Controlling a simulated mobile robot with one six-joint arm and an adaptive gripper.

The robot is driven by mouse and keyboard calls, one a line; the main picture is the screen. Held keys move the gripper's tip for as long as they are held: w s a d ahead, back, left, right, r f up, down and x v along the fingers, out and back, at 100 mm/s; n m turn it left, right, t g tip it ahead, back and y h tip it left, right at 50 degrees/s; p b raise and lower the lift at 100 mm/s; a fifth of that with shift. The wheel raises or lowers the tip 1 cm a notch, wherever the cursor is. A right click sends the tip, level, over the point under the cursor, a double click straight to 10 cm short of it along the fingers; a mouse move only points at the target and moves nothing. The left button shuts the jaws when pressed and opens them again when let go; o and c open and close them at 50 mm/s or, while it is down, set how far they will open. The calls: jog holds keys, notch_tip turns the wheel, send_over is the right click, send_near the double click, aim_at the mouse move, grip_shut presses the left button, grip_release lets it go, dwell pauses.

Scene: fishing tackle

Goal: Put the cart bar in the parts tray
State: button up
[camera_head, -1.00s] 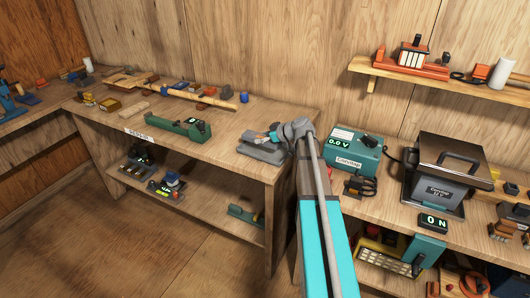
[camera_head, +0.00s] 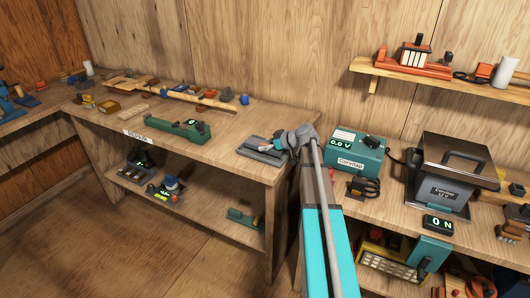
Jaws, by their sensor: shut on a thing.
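My gripper (camera_head: 272,147) is at the right end of the left workbench, low over a flat grey tray (camera_head: 253,153), which looks like the parts tray. The gripper is shut on a small piece, most likely the cart bar. The piece is mostly hidden by the fingers and wrist, so its shape and whether it touches the tray cannot be told. My arm comes up from the lower right and covers the bench's right corner.
A green tool (camera_head: 186,130) lies left of the tray on the bench (camera_head: 225,140). A long wooden rod (camera_head: 190,95) lies behind it. Right of my arm stand a green charger (camera_head: 357,150) and a dark box (camera_head: 440,185). A shelf (camera_head: 430,82) is above.

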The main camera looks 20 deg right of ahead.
jog(key=shift+f+b, duration=0.3)
jog(key=shift+f, duration=0.35)
jog(key=o, duration=1.3)
jog(key=shift+c, duration=0.2)
jog(key=shift+s+d+r+p, duration=0.3)
jog(key=shift+s+r+p, duration=0.05)
jog(key=shift+r, duration=0.05)
jog(key=p+v, duration=0.4)
jog(key=v, duration=0.5)
jog(key=shift+s+r+p, duration=0.15)
jog(key=shift+s+p, duration=0.05)
jog(key=shift+p, duration=0.15)
jog(key=shift+s+d+r, duration=0.25)
jog(key=shift+s+d, duration=0.2)
jog(key=shift+s, duration=0.05)
